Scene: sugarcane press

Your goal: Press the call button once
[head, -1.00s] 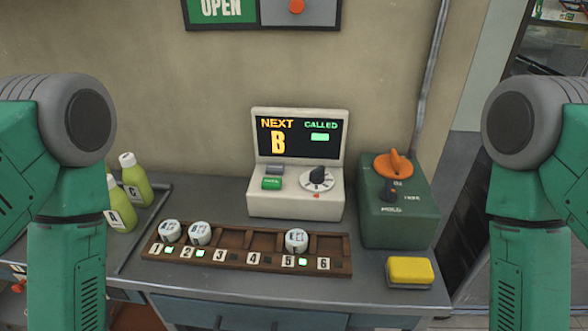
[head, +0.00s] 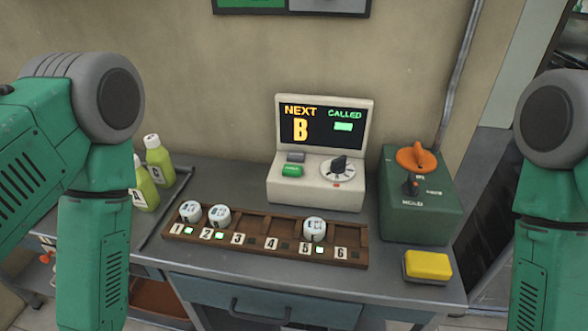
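A cream console (head: 315,195) stands on the counter against the wall. Its dark screen (head: 322,124) reads "NEXT B" in orange and "CALLED" in green above a green bar. Below the screen, on the left, is a green button (head: 291,170) with small lettering that is too small to read surely. A grey button (head: 295,157) sits just behind it. A dial with a black knob (head: 339,164) is to their right. My two green arms show at the left and right edges, but neither gripper is in view. Nothing covers the green button.
A numbered wooden rack (head: 265,244) with several white cups lies in front of the console. A green box (head: 421,215) with an orange handle and a yellow sponge (head: 427,265) are to the right. Green bottles (head: 158,160) stand at the left. A drawer handle (head: 260,312) projects below.

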